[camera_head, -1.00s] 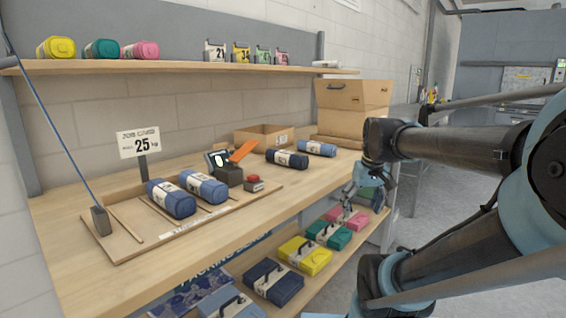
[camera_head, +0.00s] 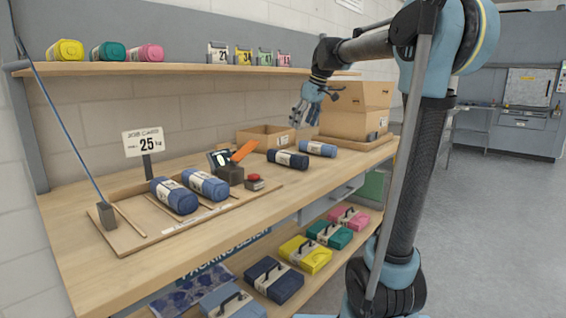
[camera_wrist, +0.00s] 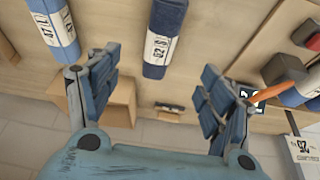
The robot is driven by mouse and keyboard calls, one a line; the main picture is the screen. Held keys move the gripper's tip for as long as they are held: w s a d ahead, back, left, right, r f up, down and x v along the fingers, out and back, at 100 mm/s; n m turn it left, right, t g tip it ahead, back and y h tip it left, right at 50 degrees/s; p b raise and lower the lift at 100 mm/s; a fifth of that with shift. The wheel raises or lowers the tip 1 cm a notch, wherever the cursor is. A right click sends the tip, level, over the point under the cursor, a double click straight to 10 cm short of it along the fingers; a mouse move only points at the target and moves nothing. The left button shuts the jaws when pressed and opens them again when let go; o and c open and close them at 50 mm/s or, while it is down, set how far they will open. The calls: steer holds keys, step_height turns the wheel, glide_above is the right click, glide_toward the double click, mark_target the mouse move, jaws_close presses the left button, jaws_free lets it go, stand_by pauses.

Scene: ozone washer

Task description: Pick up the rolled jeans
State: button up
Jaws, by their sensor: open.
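Several rolled jeans lie on the wooden bench. A dark navy roll (camera_head: 288,159) with a white label lies mid-bench, and a lighter blue roll (camera_head: 318,148) lies just behind it to the right. Two blue rolls, a left one (camera_head: 174,195) and a right one (camera_head: 205,184), lie side by side in the tray at the left. My gripper (camera_head: 306,112) is open and empty, above the back of the bench. In the wrist view, the navy roll (camera_wrist: 165,35) shows beyond the gap between my open fingers, and the lighter roll (camera_wrist: 55,28) is at upper left.
A device with an orange handle (camera_head: 243,151) and a red button (camera_head: 254,178) stand beside the tray. A low open carton (camera_head: 265,137) and a larger box (camera_head: 356,112) stand at the back. Coloured bundles line the upper shelf (camera_head: 190,67), and handled packs fill the lower one.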

mark_target(289, 153)
steer(key=x, duration=1.1)
steer(key=a+x, duration=0.1)
steer(key=x, duration=0.5)
steer(key=shift+w, duration=0.3)
steer(key=c, duration=1.4)
steer(key=shift+r, duration=0.15)
step_height(289, 153, up, 10)
steer(key=shift+f, duration=0.1)
